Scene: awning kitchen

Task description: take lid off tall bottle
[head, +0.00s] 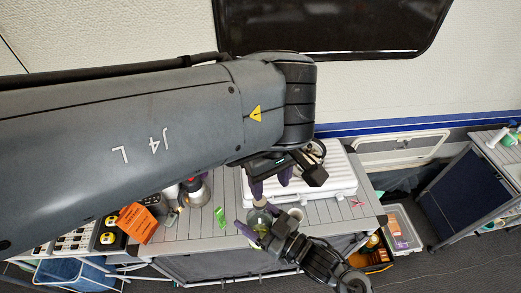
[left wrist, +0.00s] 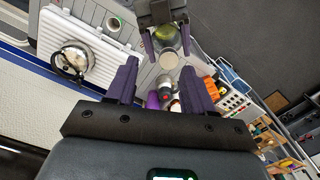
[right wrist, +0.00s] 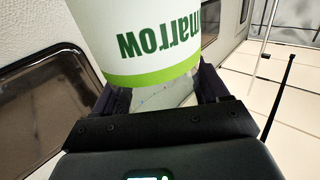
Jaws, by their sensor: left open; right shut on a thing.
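My right gripper (head: 260,228) is shut on the tall bottle (head: 261,216), a greenish bottle. The right wrist view shows its white label (right wrist: 150,42) with green lettering close between the fingers. In the left wrist view the bottle (left wrist: 163,33) has a pale round lid (left wrist: 170,60) at its near end, facing the left gripper. My left gripper (head: 271,183) is open and empty, above the bottle and apart from the lid. Its purple fingers (left wrist: 160,90) frame the left wrist view, with the lid beyond and between them. The big left arm hides part of the table in the head view.
A white ribbed case (head: 335,178) lies at the back of the grey table.

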